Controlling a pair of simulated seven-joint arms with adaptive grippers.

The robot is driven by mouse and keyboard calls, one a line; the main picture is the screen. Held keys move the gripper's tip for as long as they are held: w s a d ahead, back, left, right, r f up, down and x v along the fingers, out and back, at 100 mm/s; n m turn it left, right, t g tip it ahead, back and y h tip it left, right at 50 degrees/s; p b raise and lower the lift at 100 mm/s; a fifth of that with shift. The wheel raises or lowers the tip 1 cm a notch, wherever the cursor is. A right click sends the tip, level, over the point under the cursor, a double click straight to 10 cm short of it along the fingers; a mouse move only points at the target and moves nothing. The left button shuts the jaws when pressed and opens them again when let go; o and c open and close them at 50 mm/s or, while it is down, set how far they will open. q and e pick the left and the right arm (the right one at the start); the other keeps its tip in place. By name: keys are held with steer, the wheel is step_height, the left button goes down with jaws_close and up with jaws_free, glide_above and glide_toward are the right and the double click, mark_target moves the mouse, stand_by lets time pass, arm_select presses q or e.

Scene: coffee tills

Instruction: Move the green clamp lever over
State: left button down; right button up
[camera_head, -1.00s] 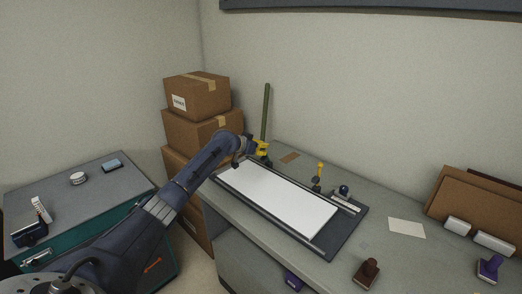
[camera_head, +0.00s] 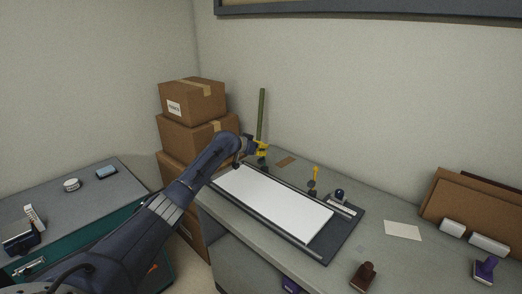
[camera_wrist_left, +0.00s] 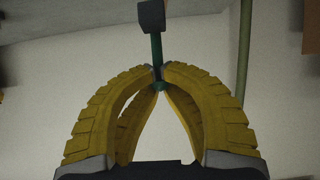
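The green clamp lever (camera_wrist_left: 156,49) shows in the left wrist view as a thin dark green rod with a dark block at its end. My left gripper (camera_wrist_left: 160,74) has its yellow fingers brought together at the tips, with the rod between them. In the head view, my left gripper (camera_head: 259,147) is at the far left end of the dark board (camera_head: 325,250), which bears a white sheet (camera_head: 275,203). There the lever is hidden or too small to make out. My right gripper is not in view.
A tall olive-green bar (camera_head: 262,114) stands upright just behind my left gripper. Stacked cardboard boxes (camera_head: 192,101) are close to its left. A yellow-topped lever (camera_head: 314,176) and a small dark device (camera_head: 340,195) stand along the board's back edge.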

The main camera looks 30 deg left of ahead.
arm_select(q)
steer(key=shift+w, duration=0.15)
steer(key=shift+w+d+r, duration=0.1)
steer(key=shift+w+d, duration=0.1)
steer(key=shift+w, duration=0.3)
steer(key=c, duration=1.3)
jaws_free()
steer(key=shift+s, duration=0.1)
